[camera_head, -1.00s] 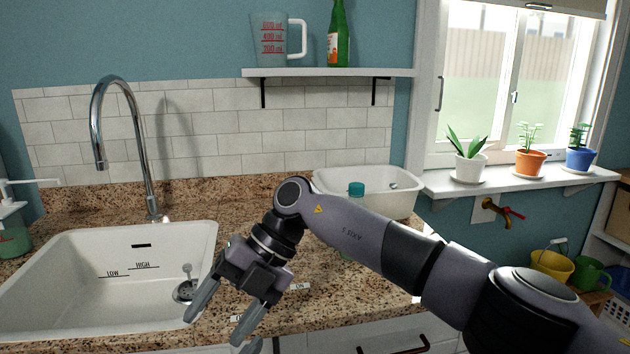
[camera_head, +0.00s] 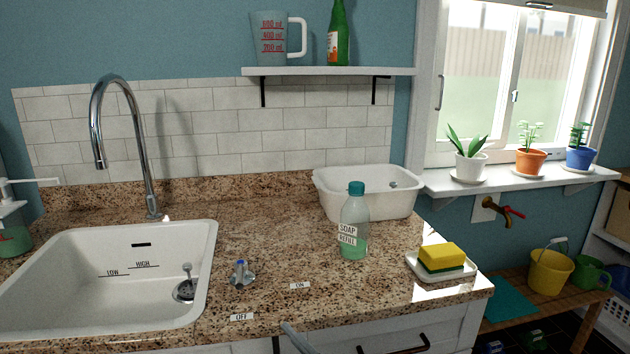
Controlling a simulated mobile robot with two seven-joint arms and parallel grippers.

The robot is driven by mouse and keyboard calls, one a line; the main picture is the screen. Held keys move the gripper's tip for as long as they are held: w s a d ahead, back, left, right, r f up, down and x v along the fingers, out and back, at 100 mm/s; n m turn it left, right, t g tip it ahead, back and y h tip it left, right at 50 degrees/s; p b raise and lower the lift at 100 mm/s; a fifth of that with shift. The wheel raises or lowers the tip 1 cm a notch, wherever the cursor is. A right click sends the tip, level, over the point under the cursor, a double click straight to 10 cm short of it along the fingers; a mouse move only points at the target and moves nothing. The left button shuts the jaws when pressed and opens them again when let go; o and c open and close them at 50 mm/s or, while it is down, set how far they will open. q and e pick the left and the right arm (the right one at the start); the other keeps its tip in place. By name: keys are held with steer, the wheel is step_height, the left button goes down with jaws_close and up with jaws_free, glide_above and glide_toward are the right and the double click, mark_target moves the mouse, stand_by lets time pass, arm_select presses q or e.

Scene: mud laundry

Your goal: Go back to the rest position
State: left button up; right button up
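Only a grey fingertip of my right gripper (camera_head: 297,338) shows at the bottom edge, in front of the counter. The rest of that gripper and its arm are out of view, so its opening cannot be seen. Nothing shows at the visible fingertip. My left gripper is not in view.
The granite counter (camera_head: 270,225) holds a white sink (camera_head: 60,250), a small tap knob (camera_head: 240,273) by ON and OFF labels, a soap refill bottle (camera_head: 354,225), a white basin (camera_head: 368,202) and a yellow sponge (camera_head: 438,257) on a dish (camera_head: 462,271). Potted plants stand on the windowsill (camera_head: 520,180).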

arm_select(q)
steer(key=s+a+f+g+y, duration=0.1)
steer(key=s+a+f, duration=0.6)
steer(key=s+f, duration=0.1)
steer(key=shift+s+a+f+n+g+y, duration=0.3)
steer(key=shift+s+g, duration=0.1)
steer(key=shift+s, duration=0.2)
arm_select(e)
steer(key=s+d+f+m+g+h, duration=0.2)
steer(key=s+d+f+m+h, duration=0.3)
steer(key=s+d+f+h, duration=0.2)
steer(key=s+d+f+m+g+h, duration=0.2)
steer(key=s+d+f+m+h, duration=0.4)
steer(key=s+d+f, duration=0.5)
steer(key=d+f+h, duration=0.1)
steer(key=d+f, duration=0.4)
steer(key=d, duration=0.3)
steer(key=shift+s+m+h, duration=0.15)
steer(key=shift+m+h, duration=0.15)
